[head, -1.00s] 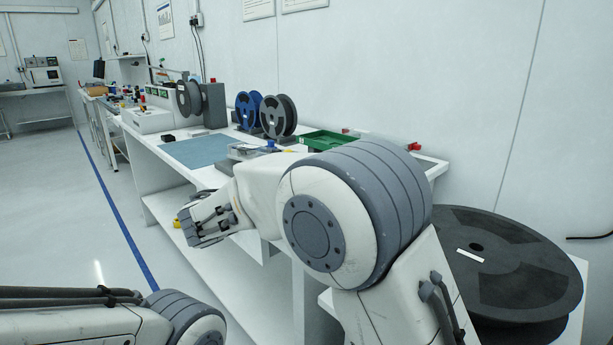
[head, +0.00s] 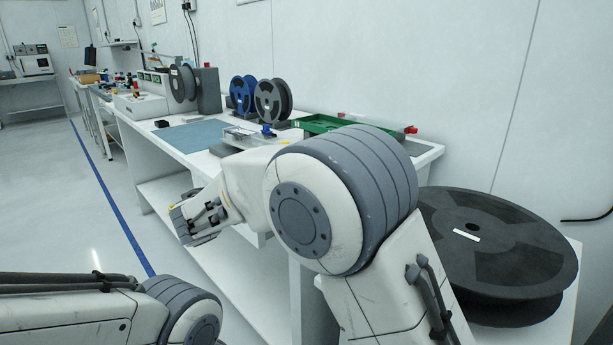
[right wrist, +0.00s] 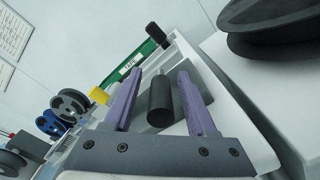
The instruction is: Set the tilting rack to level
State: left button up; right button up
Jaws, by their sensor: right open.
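I cannot tell for sure which part is the tilting rack. A green tray (head: 322,122) lies at the back of the white bench, and its labelled end also shows in the right wrist view (right wrist: 125,68). My right gripper (right wrist: 158,78) has its two purple fingers apart. A dark cylinder (right wrist: 160,102) shows between them; contact cannot be told. A grey plate (right wrist: 190,80) lies beyond the fingers. In the head view my right wrist is beside the bench's front edge, and its fingertips are not clear. My left arm is at lower left; its gripper is out of view.
A blue reel (head: 241,94) and a grey reel (head: 272,101) stand on the bench, behind a blue mat (head: 195,137). A clear box (head: 245,135) lies in front of them. A large black reel (head: 500,250) lies at right. The floor at left is clear.

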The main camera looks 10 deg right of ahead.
jog(key=p+v, duration=0.1)
jog(key=v, duration=0.8)
jog(key=shift+s+a, duration=0.15)
jog(key=shift+a, duration=0.1)
